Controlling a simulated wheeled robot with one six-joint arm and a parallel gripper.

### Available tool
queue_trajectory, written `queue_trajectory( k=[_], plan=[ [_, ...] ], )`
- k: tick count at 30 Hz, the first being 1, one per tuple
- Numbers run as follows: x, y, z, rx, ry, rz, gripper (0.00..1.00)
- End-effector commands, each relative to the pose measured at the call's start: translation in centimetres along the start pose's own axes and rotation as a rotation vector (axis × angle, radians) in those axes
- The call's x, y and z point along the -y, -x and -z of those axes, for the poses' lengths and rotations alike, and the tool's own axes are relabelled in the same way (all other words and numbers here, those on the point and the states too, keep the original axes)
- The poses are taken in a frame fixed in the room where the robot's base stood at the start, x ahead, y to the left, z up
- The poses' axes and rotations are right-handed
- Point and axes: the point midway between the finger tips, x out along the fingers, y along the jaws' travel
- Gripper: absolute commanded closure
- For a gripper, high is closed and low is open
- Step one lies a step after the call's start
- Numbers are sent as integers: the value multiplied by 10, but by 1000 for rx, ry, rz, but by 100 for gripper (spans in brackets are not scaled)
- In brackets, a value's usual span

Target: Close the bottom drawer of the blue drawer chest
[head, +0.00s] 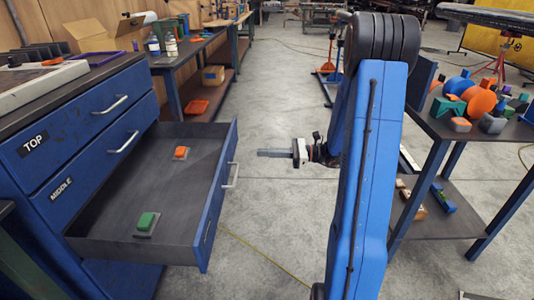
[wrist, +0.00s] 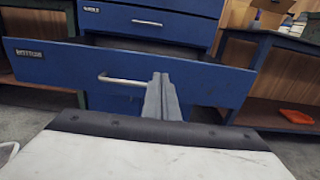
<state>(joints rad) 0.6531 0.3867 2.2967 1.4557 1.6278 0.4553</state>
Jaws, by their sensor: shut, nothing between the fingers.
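The blue drawer chest (head: 68,143) stands at the left of the head view, with its top and middle drawers shut. Its bottom drawer (head: 209,215) is pulled far out and also shows in the wrist view (wrist: 212,83). A green block (head: 146,222) and an orange block (head: 181,152) sit inside it. The drawer's silver handle (head: 232,176) is on its front, and in the wrist view (wrist: 120,79) it is just left of the fingers. My gripper (head: 259,152) is shut and empty, pointing at the drawer front. In the head view a gap shows between fingertips and drawer.
A workbench (head: 190,57) with bottles stands behind the chest. A table (head: 440,128) with several coloured shapes stands at the right. An orange tray (head: 197,107) lies on the bench's lower shelf. The concrete floor (head: 265,220) between chest and table is clear apart from a thin yellow cable.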

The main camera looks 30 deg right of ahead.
Motion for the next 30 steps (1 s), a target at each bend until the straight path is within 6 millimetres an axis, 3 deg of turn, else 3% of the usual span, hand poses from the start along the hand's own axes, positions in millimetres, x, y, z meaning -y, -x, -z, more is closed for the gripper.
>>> queue_trajectory(
  k=[18, 30],
  plan=[
    [-1, -92, 0, 0, 0, -3, 100],
    [0, -107, 0, -1, 0, 0, 100]
  ],
)
